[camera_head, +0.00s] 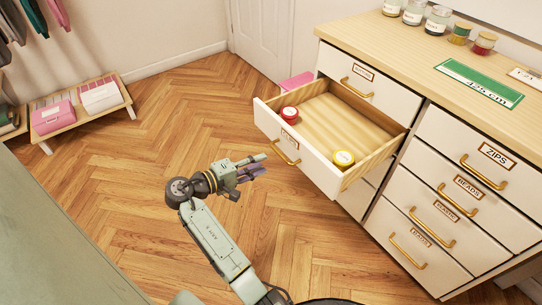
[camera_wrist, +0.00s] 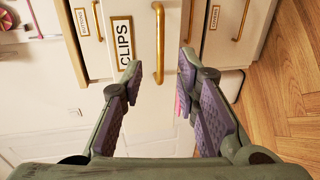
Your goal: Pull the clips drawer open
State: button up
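The clips drawer (camera_head: 308,158) is pulled well out of the white cabinet in the head view. It has a white front, a wooden inside and a gold handle (camera_head: 285,152). In the wrist view, the CLIPS label (camera_wrist: 123,41) stands beside its handle (camera_wrist: 159,45). My gripper (camera_head: 264,165) is in front of the drawer's face, a little apart from the handle in the head view. In the wrist view, the two fingers of my gripper (camera_wrist: 161,72) are spread, with the handle showing between the tips. Nothing is held.
The zips drawer (camera_head: 491,158) and other drawers to the right are shut. Jars (camera_head: 437,19) stand on the cabinet top. The wooden floor (camera_head: 140,190) left of my arm is clear.

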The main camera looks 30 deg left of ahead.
jog(key=shift+v, duration=1.35)
